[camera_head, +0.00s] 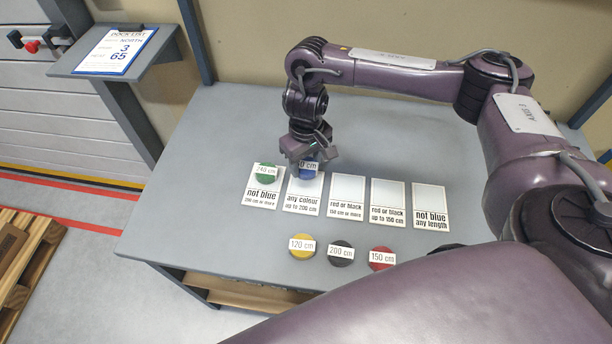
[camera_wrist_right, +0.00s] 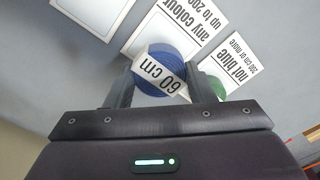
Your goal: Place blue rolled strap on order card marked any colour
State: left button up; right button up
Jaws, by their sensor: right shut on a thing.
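The blue rolled strap (camera_head: 307,171) has a white length label and is at the upper part of the order card marked any colour (camera_head: 302,198), up to 200 cm. My right gripper (camera_head: 309,160) is shut on the strap, reaching down from above. In the right wrist view the strap (camera_wrist_right: 168,66) is between the two fingers (camera_wrist_right: 162,88), with its label reading 60 cm. It overlaps the any colour card (camera_wrist_right: 165,30); I cannot tell whether it touches it. My left gripper is not in view.
A green strap (camera_head: 265,174) sits on the not blue card (camera_head: 260,198) at the left. Three empty cards lie to the right. Yellow (camera_head: 301,247), black (camera_head: 341,254) and red (camera_head: 382,259) straps lie along the front edge, with another dark one partly hidden by my arm.

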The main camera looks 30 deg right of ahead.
aim_at(306, 173)
notch_tip(306, 173, down, 5)
jog(key=shift+r+b, duration=0.2)
jog(key=shift+b, duration=0.7)
jog(key=shift+r, duration=0.1)
jog(key=o, duration=1)
notch_tip(306, 173, up, 11)
jog(key=p, duration=0.4)
jog(key=shift+r, duration=0.5)
